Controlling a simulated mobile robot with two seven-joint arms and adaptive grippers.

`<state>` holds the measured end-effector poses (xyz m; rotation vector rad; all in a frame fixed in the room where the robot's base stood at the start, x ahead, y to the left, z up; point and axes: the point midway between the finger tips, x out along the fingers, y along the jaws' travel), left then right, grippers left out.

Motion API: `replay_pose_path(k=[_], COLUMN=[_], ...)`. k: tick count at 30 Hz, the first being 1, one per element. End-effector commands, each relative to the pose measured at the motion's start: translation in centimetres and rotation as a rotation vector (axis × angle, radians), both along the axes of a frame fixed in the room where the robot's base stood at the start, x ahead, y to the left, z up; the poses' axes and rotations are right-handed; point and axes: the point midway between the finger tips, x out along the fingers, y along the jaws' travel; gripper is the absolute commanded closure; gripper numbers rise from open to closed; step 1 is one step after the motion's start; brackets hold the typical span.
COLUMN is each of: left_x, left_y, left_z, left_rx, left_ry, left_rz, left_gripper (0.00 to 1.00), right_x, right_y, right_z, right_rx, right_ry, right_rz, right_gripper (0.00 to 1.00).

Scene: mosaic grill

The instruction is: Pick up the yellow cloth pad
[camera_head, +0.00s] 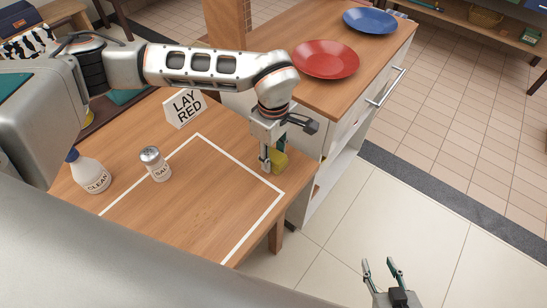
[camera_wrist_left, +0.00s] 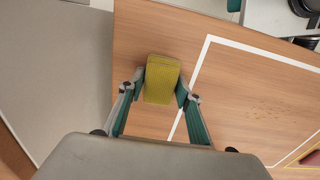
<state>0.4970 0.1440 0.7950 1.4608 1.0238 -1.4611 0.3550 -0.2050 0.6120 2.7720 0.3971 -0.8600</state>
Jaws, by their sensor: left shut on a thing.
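The yellow cloth pad (camera_head: 280,161) is at the far right corner of the wooden table, just outside the white outline. In the left wrist view the pad (camera_wrist_left: 161,80) sits between the two fingers, with a finger against each side. My left gripper (camera_head: 272,160) points down and is shut on the pad; in the head view its fingers hide part of the pad. I cannot tell whether the pad touches the table. My right gripper (camera_head: 382,268) is low at the bottom right over the tiled floor, its fingers spread apart and empty.
The outlined area is mostly clear.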

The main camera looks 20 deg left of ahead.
Motion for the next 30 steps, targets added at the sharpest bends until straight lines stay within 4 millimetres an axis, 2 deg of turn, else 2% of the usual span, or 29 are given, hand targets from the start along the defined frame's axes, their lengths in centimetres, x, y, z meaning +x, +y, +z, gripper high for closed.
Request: replay_pose_path(k=[8, 14, 17, 27, 30], left_x=[0.1, 0.1, 0.2, 0.1, 0.1], left_y=[0.0, 0.0, 0.0, 0.0, 0.0], left_z=[0.6, 3.1, 5.2, 14.5, 16.5], left_rx=[0.000, 0.001, -0.001, 0.000, 0.001], left_ry=[-0.001, -0.004, -0.007, -0.006, -0.004], left_rz=[0.000, 0.000, 0.000, 0.000, 0.001], left_gripper=[0.84, 0.84, 0.84, 0.84, 0.84], right_x=[0.1, 0.1, 0.2, 0.1, 0.0], right_y=[0.0, 0.0, 0.0, 0.2, 0.2], right_z=[0.1, 0.4, 0.5, 0.8, 0.8], right_rx=[0.000, 0.002, 0.003, 0.010, 0.011], right_ry=[-0.001, -0.004, -0.004, -0.003, -0.001], right_rz=[-0.001, -0.001, -0.002, -0.001, -0.002], right_gripper=[0.60, 0.60, 0.60, 0.60, 0.60])
